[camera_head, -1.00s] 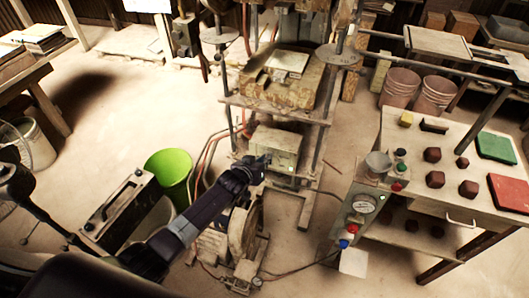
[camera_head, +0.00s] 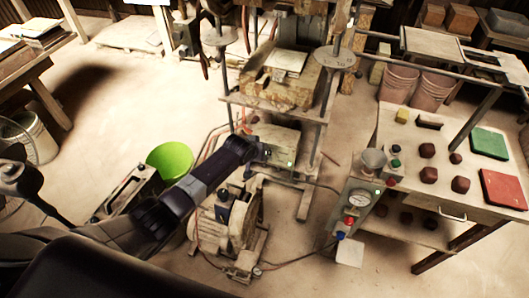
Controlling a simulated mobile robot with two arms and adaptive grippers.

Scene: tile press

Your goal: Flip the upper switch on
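A pale box (camera_head: 285,140) sits on the lower shelf of the press frame, with a small lit green lamp on its front. My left gripper (camera_head: 263,153) is at the left part of the box's front face and covers some of it. Its fingers are dark and too small to tell open from shut, and I cannot tell whether they touch the box. No switch lever can be made out clearly; the upper switch may be hidden behind the gripper. My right gripper is not in view.
The press (camera_head: 280,88) stands above the box. A motor unit (camera_head: 228,222) with hoses lies below my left forearm. A green bucket (camera_head: 170,158) is at the left. A gauge box (camera_head: 357,205) and a worktable (camera_head: 405,150) stand at the right.

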